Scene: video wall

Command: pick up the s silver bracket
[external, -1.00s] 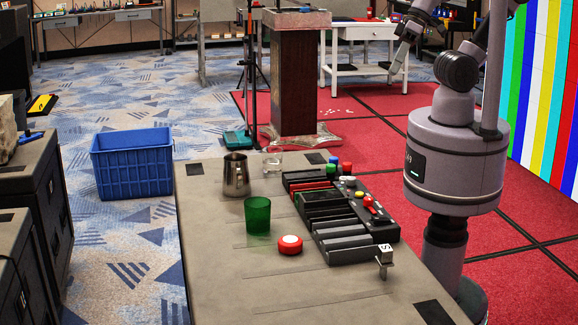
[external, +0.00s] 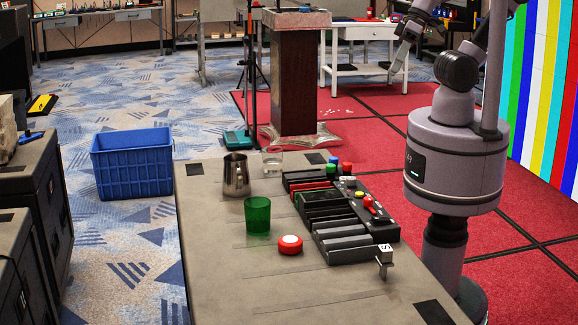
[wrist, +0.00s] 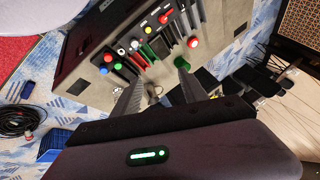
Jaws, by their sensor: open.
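The silver bracket (external: 384,258) is a small metal piece with a white tag marked "S". It is at the right side of the near table, by the near end of a black slotted console (external: 345,250). My gripper (wrist: 158,88) is open in the wrist view, with two dark fingers apart and nothing between them held. In the external view my arm is raised at the upper right, well away from the bracket. I cannot make out the bracket in the wrist view.
The table (external: 215,290) also holds a red button (external: 290,245), a green cup (external: 257,215), a metal pitcher (external: 236,176) and a clear glass (external: 272,161). A blue crate (external: 132,165) is on the floor at left. The table's near left part is clear.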

